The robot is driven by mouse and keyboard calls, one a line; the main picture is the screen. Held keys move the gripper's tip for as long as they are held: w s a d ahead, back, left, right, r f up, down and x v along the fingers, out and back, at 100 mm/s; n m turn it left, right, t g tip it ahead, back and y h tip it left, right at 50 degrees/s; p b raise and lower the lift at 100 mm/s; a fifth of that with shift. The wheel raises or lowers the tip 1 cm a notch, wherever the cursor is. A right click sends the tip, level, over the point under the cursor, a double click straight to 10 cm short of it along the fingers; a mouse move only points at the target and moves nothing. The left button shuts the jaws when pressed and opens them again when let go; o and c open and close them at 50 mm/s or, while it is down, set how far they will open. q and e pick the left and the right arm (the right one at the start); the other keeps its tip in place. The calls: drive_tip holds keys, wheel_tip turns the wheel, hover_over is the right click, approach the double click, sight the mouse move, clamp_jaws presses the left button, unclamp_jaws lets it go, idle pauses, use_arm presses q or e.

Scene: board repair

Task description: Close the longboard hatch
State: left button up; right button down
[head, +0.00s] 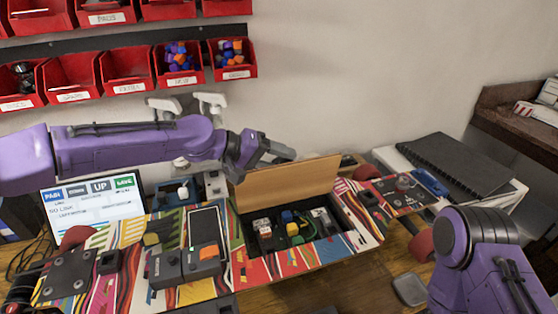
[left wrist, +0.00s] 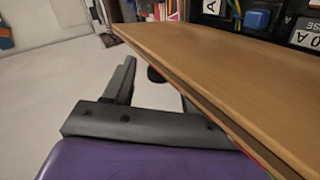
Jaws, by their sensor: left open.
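The longboard (head: 308,262), with bright striped graphics, lies across the bench. Its wooden hatch lid (head: 290,185) stands raised along the far edge of the open compartment (head: 262,245), where several coloured parts and wires show. In the left wrist view, the lid (left wrist: 225,65) crosses as a tan panel from upper left to lower right. My left gripper (head: 272,154) is open at the lid's upper left edge. In the left wrist view, its fingers (left wrist: 158,85) are apart, the right one partly hidden by the lid. I cannot tell whether they touch. My right gripper is out of view.
A screen (head: 95,212) stands behind the board's left end. A device with an orange button (head: 208,252) sits on the board, left of the compartment. A black notebook (head: 450,163) lies at the back right. Red bins (head: 128,72) hang on the wall above.

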use_arm(q)
drive_tip(key=v, duration=1)
